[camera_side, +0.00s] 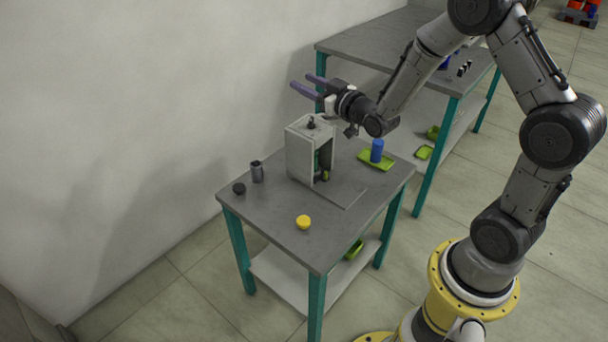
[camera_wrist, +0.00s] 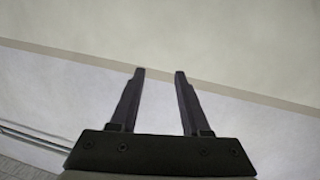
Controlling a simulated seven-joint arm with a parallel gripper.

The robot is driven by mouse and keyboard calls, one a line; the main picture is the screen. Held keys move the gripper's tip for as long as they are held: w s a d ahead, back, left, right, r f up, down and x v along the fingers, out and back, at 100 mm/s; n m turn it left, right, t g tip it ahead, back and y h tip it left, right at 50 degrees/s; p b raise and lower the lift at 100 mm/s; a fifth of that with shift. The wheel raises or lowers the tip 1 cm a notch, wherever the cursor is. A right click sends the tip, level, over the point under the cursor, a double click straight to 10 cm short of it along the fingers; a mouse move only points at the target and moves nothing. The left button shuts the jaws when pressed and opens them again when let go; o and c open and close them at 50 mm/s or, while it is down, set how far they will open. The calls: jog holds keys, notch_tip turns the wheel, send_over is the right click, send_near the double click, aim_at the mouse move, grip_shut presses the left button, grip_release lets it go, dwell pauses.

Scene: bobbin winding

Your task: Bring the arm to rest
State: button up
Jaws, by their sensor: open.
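My gripper (camera_side: 309,85) is raised above the back of the small table, over the grey winding machine, and its fingers point left toward the wall. In the wrist view my gripper (camera_wrist: 159,75) shows two dark fingers spread apart with nothing between them. Only the plain wall and a bit of floor lie beyond them. The fingers touch nothing in either view. The arm is bent at the elbow and reaches over from the right.
The small table (camera_side: 258,219) holds a grey machine (camera_side: 298,150), a metal cup (camera_side: 257,172), a black cap (camera_side: 239,188), a yellow piece (camera_side: 303,222) and a blue cylinder (camera_side: 377,150) on a green tray (camera_side: 366,161). A second table (camera_side: 345,42) stands behind.

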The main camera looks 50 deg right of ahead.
jog(key=s+a+r+n+g+y, duration=0.1)
jog(key=s+a+r, duration=0.35)
jog(key=r, duration=0.35)
jog(key=s+a+r+g+y, duration=0.1)
jog(key=s+a+r, duration=0.2)
jog(key=s+r, duration=0.35)
jog(key=s+a+f+g, duration=0.1)
jog(key=s+f+g, duration=0.4)
jog(key=s, duration=0.6)
jog(key=s+a+f+g, duration=0.1)
jog(key=s+f+g, duration=0.4)
jog(key=s, duration=0.7)
jog(key=shift+a+f, duration=0.35)
jog(key=shift+f, duration=0.1)
